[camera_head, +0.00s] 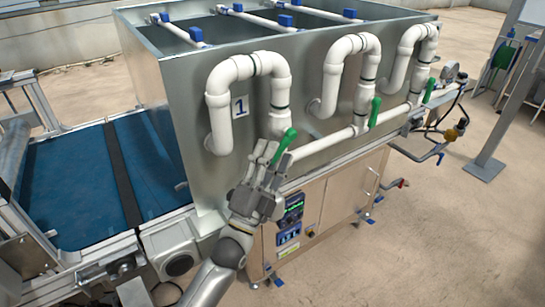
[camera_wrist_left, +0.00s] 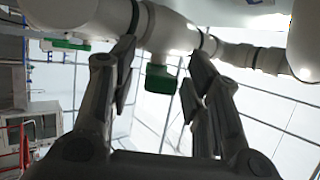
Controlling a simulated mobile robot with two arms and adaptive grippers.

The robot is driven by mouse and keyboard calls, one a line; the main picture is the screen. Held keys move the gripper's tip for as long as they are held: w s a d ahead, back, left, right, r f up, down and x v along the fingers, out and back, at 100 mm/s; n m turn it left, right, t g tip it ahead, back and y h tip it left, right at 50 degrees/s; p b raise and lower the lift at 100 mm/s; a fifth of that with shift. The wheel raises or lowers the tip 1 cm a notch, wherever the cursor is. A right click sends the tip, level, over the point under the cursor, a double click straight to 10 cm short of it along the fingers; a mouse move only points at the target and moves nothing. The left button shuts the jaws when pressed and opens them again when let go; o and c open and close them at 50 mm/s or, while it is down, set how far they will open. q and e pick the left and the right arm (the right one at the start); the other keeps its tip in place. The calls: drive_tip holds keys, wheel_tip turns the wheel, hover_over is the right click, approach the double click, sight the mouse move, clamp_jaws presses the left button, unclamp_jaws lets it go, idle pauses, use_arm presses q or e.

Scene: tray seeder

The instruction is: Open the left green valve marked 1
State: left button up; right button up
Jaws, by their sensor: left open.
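The left green valve handle (camera_head: 285,143) sits on the white pipe below the plate marked 1 (camera_head: 240,107). It tilts up and to the right. My left gripper (camera_head: 271,157) is right at this handle, with its fingers spread. In the left wrist view the green handle (camera_wrist_left: 161,78) shows between the two open fingers (camera_wrist_left: 160,58), under the white pipe (camera_wrist_left: 175,30). I cannot tell whether a finger touches it. The lower part of the handle is hidden by the gripper in the head view. My right gripper is not in view.
Two more green handles, a middle one (camera_head: 374,111) and a far one (camera_head: 429,90), stand along the same pipe. The metal tank (camera_head: 190,120) and a control panel (camera_head: 290,217) are close to my left arm. A blue conveyor (camera_head: 75,190) lies at left. Open floor is at right.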

use_arm(q)
drive_tip(key=v, duration=1.2)
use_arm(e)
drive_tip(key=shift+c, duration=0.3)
